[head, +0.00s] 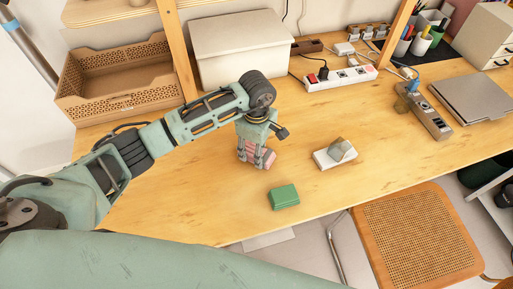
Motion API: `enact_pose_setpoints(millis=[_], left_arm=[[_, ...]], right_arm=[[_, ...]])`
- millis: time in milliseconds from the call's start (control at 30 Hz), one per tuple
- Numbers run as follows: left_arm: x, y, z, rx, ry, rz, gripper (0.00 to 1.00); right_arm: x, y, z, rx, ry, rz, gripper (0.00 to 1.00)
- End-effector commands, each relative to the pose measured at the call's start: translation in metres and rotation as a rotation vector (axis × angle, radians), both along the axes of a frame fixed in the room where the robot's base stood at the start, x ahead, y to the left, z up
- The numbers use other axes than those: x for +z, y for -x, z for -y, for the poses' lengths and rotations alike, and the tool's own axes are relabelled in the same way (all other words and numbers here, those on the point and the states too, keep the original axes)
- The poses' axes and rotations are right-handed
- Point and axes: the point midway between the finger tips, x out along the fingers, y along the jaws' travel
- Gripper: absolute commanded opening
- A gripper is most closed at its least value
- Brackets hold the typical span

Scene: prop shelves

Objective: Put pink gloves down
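The pink gloves (254,153) are a small pink bundle at the middle of the wooden desk in the head view. My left gripper (256,157) points down over the desk, with its fingers on both sides of the gloves, shut on them. The gloves are at or just above the desk top; I cannot tell whether they touch it. The fingers and palm hide part of the gloves. My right gripper is not in view.
A green box (284,197) lies near the desk's front edge. A white block with a grey rounded piece (335,154) lies to the right. A white box (241,47), cardboard tray (118,82) and power strip (341,78) stand behind. The wooden desk (190,205) is clear at front left.

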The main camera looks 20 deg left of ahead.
Motion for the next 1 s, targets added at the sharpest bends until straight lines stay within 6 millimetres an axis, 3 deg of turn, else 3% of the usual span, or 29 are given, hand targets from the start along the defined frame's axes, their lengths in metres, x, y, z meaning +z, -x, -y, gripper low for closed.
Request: enact_pose_setpoints(millis=[233,633,767,1000], left_arm=[[0.000,0.000,0.000,0.000,0.000,0.000,0.65],[0.006,-0.001,0.000,0.000,0.001,0.003,0.65],[0.025,-0.002,0.000,-0.001,0.000,0.007,0.65],[0.078,-0.001,0.000,-0.001,-0.001,0.006,0.65]], right_arm=[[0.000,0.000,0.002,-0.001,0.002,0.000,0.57],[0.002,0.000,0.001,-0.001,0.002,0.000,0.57],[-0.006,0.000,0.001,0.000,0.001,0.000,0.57],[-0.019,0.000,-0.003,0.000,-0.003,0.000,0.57]])
